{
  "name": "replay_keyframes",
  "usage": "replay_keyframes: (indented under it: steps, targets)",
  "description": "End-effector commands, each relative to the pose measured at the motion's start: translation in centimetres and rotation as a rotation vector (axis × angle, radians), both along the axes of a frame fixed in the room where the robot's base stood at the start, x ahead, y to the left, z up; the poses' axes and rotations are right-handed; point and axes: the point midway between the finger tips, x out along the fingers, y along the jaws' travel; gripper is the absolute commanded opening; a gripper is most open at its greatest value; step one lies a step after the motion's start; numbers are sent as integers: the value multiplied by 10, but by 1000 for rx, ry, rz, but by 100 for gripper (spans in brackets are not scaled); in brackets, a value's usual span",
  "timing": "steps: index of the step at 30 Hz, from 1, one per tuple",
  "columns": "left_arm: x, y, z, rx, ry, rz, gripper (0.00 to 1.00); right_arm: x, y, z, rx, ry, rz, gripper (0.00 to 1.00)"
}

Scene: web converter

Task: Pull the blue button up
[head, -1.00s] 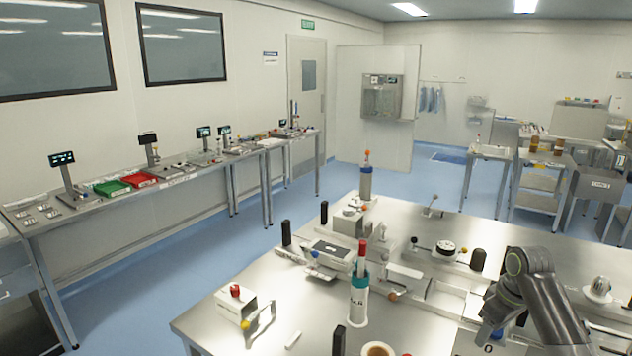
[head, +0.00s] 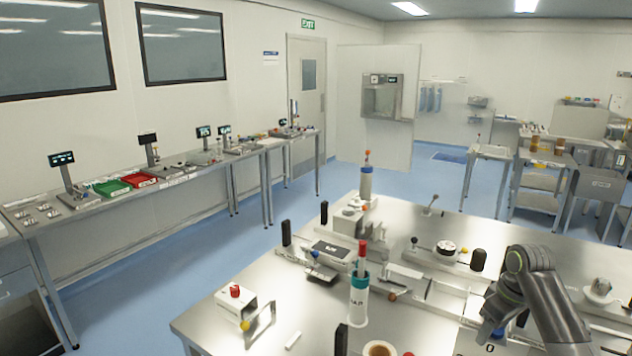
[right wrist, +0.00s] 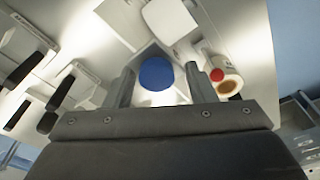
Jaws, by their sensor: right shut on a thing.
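The blue button (right wrist: 156,74) is a round blue cap between the two fingers of my right gripper (right wrist: 160,88) in the right wrist view. The fingers are shut on it from both sides. In the head view my right gripper (head: 490,335) points down at the front right of the steel table, and only a small bit of the blue button (head: 499,332) shows beside it. The button's stem and base are mostly hidden, so I cannot tell how far up it stands. My left gripper is not in view.
On the steel table (head: 225,330) stand a white box with a red button (head: 235,291), a white-and-teal cylinder (head: 358,302) with a red-topped rod, a brown-ringed roll (head: 379,349), and a black-knobbed fixture (head: 446,249). Bare table lies at the front left.

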Motion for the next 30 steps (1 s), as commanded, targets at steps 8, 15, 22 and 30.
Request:
replay_keyframes:
  steps: [8, 15, 22, 30]
  targets:
    - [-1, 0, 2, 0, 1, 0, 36, 2, 0, 8, -2, -8, -1, 28]
    - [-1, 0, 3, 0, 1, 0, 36, 2, 0, 12, -2, -8, -1, 27]
    - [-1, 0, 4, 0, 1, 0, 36, 2, 0, 16, -2, -9, 0, 26]
    - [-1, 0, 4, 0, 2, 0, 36, 2, 0, 18, -2, -9, 0, 26]
